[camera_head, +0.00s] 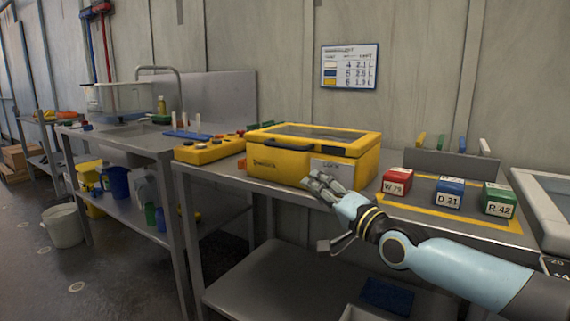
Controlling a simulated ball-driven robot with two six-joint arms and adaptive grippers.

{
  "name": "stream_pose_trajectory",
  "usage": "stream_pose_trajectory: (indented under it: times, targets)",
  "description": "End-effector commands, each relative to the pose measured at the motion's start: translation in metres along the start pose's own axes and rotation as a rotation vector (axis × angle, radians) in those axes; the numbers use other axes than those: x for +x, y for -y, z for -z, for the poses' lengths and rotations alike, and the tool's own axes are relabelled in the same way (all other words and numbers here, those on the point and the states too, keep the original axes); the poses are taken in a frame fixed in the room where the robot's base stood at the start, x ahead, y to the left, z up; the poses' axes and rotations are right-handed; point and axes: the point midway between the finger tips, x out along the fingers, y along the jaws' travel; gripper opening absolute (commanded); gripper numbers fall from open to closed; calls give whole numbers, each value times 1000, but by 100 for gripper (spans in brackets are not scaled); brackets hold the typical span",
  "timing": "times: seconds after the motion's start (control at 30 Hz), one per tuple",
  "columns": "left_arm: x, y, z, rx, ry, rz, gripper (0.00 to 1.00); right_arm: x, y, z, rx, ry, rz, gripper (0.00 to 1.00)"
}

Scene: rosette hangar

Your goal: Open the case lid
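The yellow case (285,164) sits on the grey workbench, with a dark handle on its front and a white label near its right front corner. Its lid (322,132), a yellow frame around a clear grey window, lies flat and looks shut. My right gripper (323,183) comes in from the right and is at the case's lower right front corner, in front of the label's lower edge. I cannot tell whether it touches the case. Its fingers are seen at an angle, and their gap is unclear. My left gripper is not in view.
Red (397,181), blue (449,192) and green (499,200) labelled blocks stand right of the case, by a yellow-outlined area. A yellow control box (208,150) stands left of it. A pale tray (545,195) is at the far right. The wall is behind.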

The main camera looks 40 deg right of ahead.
Motion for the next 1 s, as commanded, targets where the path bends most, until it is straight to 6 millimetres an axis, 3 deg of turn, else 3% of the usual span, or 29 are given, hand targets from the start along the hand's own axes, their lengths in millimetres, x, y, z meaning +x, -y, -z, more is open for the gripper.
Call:
stream_pose_trajectory:
  times: [0.03, 0.1, 0.2, 0.67, 0.8, 1.0]
  targets:
    - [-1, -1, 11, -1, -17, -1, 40, 7, 19, 9, -3, -3, 37, 36]
    - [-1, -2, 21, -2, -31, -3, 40, 13, 35, 18, -7, -7, 69, 36]
    - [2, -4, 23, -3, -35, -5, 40, 22, 44, 22, -15, -9, 88, 36]
    - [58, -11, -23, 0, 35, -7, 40, 102, 45, 20, -16, -9, 86, 36]
    - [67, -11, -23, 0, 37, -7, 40, 118, 48, 21, -18, -8, 84, 36]
    - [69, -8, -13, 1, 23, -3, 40, 124, 52, 23, -19, -8, 85, 36]
